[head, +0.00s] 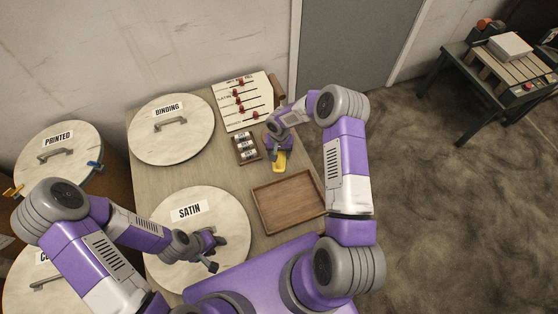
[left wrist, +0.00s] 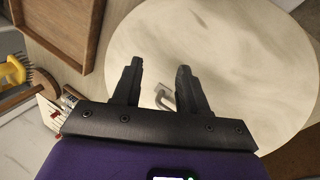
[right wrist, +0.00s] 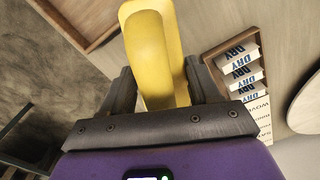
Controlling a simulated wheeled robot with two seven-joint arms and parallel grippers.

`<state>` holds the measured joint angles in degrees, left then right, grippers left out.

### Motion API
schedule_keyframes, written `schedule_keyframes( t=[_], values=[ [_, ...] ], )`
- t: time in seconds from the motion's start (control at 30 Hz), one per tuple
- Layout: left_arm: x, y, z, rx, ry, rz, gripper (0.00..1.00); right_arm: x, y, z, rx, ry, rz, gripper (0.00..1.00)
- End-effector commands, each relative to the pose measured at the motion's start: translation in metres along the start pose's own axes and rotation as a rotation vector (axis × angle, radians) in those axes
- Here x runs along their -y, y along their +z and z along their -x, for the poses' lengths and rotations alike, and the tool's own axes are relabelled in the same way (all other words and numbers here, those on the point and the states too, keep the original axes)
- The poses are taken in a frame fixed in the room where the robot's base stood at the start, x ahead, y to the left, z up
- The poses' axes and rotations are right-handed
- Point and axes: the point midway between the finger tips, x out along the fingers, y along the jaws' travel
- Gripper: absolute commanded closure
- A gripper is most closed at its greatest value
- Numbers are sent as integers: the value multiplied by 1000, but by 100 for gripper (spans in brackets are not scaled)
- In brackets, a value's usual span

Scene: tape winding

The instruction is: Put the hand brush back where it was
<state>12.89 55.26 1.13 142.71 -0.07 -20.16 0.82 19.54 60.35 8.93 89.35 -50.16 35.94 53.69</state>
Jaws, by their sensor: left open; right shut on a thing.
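The hand brush (head: 279,162) shows a yellow part below my right gripper (head: 278,148) in the head view, near the right edge of the table. In the right wrist view its broad yellow handle (right wrist: 152,50) lies between the fingers of my right gripper (right wrist: 157,78), which is shut on it. The left wrist view shows the brush (left wrist: 13,72) with dark bristles at the left edge. My left gripper (head: 215,252) is open and empty above the round SATIN lid (head: 180,225). The fingers of my left gripper (left wrist: 160,70) are apart over that pale lid.
An empty wooden tray (head: 318,192) lies right of the SATIN lid. A small rack of labelled blocks (head: 235,150) stands left of the brush, with a slider board (head: 262,118) behind. The BINDING lid (head: 150,145) is at the back left. Bare table shows between the lids and the tray.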

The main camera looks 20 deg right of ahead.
Motion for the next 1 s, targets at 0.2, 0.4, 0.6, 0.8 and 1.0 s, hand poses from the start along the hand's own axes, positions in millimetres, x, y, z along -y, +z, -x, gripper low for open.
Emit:
schedule_keyframes(
  t=[0.2, 0.4, 0.6, 0.8, 1.0],
  values=[
    [2, 0, -5, 0, 0, 0, 57, 0, 0, -20, -1, 0, -2, 83],
    [4, -1, -11, 0, 0, 0, 57, 0, 0, -44, -1, 0, -1, 83],
    [4, -1, -10, 0, 0, 0, 57, 0, -1, -42, -2, -1, 0, 83],
    [6, -1, -16, 0, 0, 0, 57, 0, 0, -48, -2, 0, 1, 83],
    [5, -1, -14, 0, 0, 0, 57, 0, 0, -46, -2, 0, 1, 13]
  ],
)
